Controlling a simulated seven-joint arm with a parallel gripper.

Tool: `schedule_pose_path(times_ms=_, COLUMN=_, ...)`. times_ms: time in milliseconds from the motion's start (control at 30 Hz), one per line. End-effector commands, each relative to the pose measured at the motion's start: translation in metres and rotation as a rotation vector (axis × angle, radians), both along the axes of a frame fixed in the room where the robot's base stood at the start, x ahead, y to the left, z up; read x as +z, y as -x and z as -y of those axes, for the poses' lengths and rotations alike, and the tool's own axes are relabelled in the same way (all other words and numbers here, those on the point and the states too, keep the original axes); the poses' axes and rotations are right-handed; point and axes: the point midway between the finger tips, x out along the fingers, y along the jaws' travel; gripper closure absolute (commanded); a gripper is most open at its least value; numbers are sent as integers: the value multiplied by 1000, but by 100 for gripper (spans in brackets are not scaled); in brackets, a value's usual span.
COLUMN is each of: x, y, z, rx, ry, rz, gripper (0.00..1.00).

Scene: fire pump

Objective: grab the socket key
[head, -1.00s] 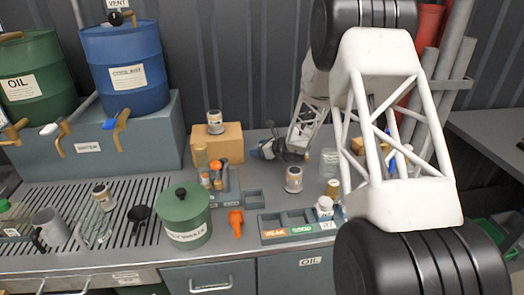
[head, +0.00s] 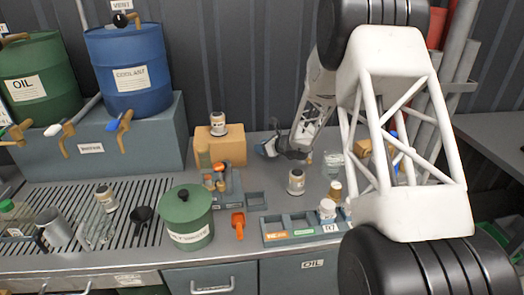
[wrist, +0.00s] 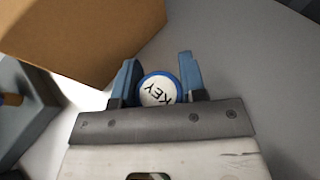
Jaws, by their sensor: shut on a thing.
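The socket key shows in the wrist view as a round white cap with a blue rim, marked KEY (wrist: 158,90). It sits between the two blue fingers of my gripper (wrist: 159,80), which is shut on it. The rest of the key below the cap is hidden. In the head view my gripper (head: 267,148) is at the back of the bench, to the right of the tan box (head: 228,151). I cannot make out the key in that view.
The tan box (wrist: 85,35) stands close by at upper left in the wrist view. A grey rack with orange-handled items (head: 222,178), a small jar (head: 296,182) and a labelled tray (head: 283,238) stand on the bench. A green pot (head: 188,220) is at front left.

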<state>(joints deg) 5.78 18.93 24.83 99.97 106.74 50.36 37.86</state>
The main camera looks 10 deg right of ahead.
Motion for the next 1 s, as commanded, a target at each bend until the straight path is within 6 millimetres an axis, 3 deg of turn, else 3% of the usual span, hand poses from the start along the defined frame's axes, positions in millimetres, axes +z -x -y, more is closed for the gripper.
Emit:
schedule_pose_path(times_ms=300, x=50, y=0, z=0, rx=1, ry=0, rz=3, gripper=86)
schedule_pose_path(times_ms=500, x=71, y=0, z=0, rx=1, ry=1, rz=3, gripper=86)
schedule_pose_path(times_ms=1000, x=79, y=0, z=0, rx=0, ry=-1, rz=1, gripper=86)
